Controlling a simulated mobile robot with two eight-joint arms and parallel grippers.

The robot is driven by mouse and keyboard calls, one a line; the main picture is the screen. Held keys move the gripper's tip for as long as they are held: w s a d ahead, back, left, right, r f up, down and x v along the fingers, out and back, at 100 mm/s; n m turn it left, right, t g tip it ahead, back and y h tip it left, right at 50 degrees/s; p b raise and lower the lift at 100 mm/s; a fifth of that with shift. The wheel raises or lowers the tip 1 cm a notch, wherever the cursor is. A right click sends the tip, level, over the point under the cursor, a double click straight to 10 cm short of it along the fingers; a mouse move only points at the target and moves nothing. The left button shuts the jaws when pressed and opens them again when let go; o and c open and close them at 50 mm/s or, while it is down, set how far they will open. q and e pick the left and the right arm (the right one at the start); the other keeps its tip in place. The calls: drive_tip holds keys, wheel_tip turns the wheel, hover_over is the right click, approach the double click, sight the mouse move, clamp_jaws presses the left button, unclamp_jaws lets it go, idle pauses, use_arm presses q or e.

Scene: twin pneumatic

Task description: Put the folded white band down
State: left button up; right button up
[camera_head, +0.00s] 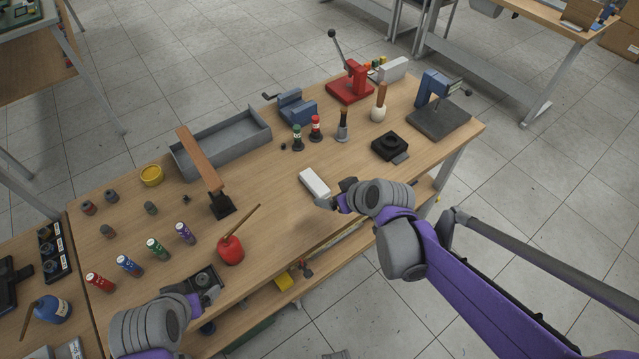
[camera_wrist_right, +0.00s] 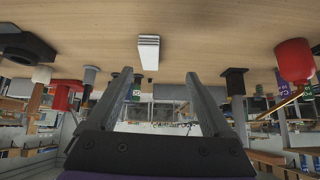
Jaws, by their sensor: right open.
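The folded white band (camera_head: 314,182) lies flat on the wooden workbench (camera_head: 285,225), near its front edge. In the right wrist view the white band (camera_wrist_right: 149,50) shows beyond the fingertips, with layered folds at its end. My right gripper (camera_head: 334,195) is beside the band, at its lower right in the head view. It is open and empty, with both fingers (camera_wrist_right: 150,80) apart in the wrist view. My left gripper (camera_head: 205,296) is low at the bench's front left, partly hidden by its own wrist; its fingers are not clear.
A red oil can (camera_head: 231,250) stands left of the band. A black square block (camera_head: 390,146) sits to its right. Red and green bottles (camera_head: 316,127), a grey tray (camera_head: 228,145) and a red press (camera_head: 350,84) stand behind. Bare wood surrounds the band.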

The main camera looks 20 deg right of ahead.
sight(316, 183)
drive_tip(key=shift+n+t, duration=0.3)
drive_tip(key=w+f, duration=0.1)
drive_tip(key=w, duration=0.1)
drive_tip(key=w+f, duration=0.2)
drive_tip(key=w+f+b, duration=0.1)
drive_tip(key=w, duration=0.1)
drive_tip(key=shift+w+a+f, duration=0.15)
drive_tip(key=shift+w+f, duration=0.1)
drive_tip(key=shift+f, duration=0.1)
drive_tip(key=shift+x, duration=3)
drive_tip(key=shift+w+r, duration=0.1)
drive_tip(key=shift+r, duration=0.05)
clamp_jaws()
